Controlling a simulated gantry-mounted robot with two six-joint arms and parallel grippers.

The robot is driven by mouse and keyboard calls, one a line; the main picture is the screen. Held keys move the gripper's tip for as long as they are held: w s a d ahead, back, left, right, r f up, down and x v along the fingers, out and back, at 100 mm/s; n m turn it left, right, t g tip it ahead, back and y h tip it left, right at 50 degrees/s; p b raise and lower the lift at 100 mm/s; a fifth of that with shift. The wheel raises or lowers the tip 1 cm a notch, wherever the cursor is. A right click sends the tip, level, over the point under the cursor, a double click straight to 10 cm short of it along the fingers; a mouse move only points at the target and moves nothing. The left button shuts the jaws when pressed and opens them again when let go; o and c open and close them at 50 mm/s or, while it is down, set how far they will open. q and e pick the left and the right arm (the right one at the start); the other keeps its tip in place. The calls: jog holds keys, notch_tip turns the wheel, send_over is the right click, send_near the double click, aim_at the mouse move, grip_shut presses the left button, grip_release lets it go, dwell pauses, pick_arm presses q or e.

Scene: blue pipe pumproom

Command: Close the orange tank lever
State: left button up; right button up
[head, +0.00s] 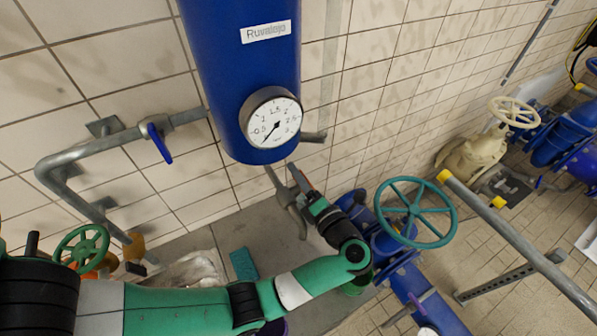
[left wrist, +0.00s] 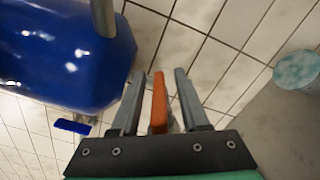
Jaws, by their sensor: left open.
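The orange lever (left wrist: 158,103) stands between the two grey fingers of my left gripper (left wrist: 160,75) in the left wrist view, with a gap visible on each side. The gripper is open around it. In the head view my left gripper (head: 297,175) is just below the blue tank (head: 236,70), which carries a round gauge (head: 272,121). The lever is hard to make out there, largely hidden by the gripper. The tank's rounded underside (left wrist: 60,55) fills the upper left of the wrist view. My right gripper is not in view.
A blue-handled valve (head: 158,143) sits on a grey wall pipe at left. A green handwheel (head: 415,211) stands right of my left wrist. A grey pipe with a yellow end (head: 520,240) crosses the right side. Tiled wall lies behind the tank.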

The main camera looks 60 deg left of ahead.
pick_arm(q)
jog(key=shift+a, duration=0.15)
grip_shut()
dwell(0.4)
